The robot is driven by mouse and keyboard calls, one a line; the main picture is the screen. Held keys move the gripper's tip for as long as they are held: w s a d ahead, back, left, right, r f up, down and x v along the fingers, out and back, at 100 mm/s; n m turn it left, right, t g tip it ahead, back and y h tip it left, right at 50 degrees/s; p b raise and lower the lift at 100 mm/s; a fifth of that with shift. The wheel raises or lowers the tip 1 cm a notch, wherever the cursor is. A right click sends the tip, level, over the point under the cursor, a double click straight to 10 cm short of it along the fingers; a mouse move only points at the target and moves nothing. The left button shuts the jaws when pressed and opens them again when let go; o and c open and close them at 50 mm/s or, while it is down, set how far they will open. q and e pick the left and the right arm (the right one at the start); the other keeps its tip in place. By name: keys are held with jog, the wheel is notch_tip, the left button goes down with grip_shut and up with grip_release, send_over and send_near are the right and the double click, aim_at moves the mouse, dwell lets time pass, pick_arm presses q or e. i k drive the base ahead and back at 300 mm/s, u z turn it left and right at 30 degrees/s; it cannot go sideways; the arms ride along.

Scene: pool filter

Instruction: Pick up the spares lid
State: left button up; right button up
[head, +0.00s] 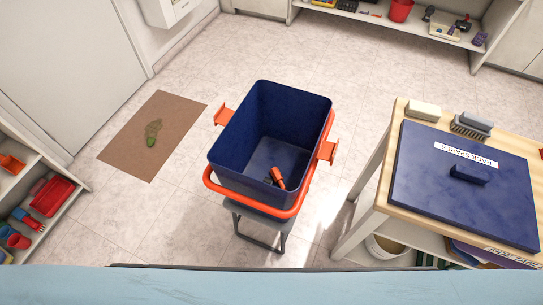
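The spares lid (424,198) is a flat, dark blue slab lying on the wooden-topped table at the right. It has a small raised block handle (469,174) in its middle and a white label (466,155) whose lettering appears upside down and hard to read. The lid covers most of the table top. An open dark blue bin (237,137) with orange brackets and an orange rim bar stands on a grey stool in the middle. A small orange and black item (278,178) lies inside it. Neither of my grippers shows.
A white block (423,110) and a grey brush (471,126) lie along the table's back edge. A white bucket (386,247) stands under the table. A brown mat (122,148) with a green item lies on the left floor. Shelves line the left and back. Floor shows between bin and table.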

aim_at(475, 188)
jog(key=z, duration=1.75)
